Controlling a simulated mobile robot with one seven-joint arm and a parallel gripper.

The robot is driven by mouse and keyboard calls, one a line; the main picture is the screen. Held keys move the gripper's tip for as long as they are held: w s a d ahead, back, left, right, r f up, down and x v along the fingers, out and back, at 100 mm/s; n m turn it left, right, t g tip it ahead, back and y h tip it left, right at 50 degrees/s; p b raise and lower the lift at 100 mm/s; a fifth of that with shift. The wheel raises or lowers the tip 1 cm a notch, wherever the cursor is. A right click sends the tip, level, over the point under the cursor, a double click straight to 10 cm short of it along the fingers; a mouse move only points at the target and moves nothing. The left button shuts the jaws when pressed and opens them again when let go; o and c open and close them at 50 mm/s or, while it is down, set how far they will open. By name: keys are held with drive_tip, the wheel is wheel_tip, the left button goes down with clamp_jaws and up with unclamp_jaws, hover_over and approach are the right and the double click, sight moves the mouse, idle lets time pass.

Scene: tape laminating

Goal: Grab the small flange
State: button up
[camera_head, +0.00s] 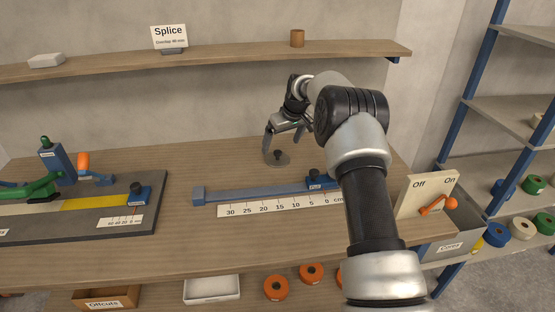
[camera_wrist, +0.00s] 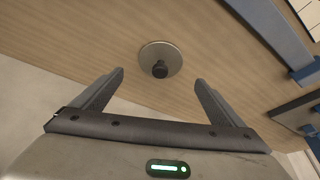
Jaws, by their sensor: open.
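The small flange is a grey round disc (camera_head: 279,160) with a dark knob standing up from its middle, lying on the wooden bench near the back. In the wrist view the flange (camera_wrist: 160,60) sits ahead of the fingertips, centred between them and apart from both. My gripper (camera_head: 286,129) is above and just beside the flange in the head view. In the wrist view my gripper (camera_wrist: 158,76) has its two fingers spread wide with nothing between them.
A blue measuring rail (camera_head: 255,191) with a ruler (camera_head: 270,207) lies in front of the flange. A grey splicing board (camera_head: 100,218) with a green lever stands at the left. A wall shelf (camera_head: 220,58) runs above. An Off/On panel (camera_head: 425,195) is at the right.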

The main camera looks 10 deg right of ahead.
sight(278, 152)
drive_tip(key=shift+x, duration=3.4)
drive_tip(key=shift+w+a+r, duration=0.1)
drive_tip(key=shift+w, duration=0.1)
drive_tip(key=c, duration=1.3)
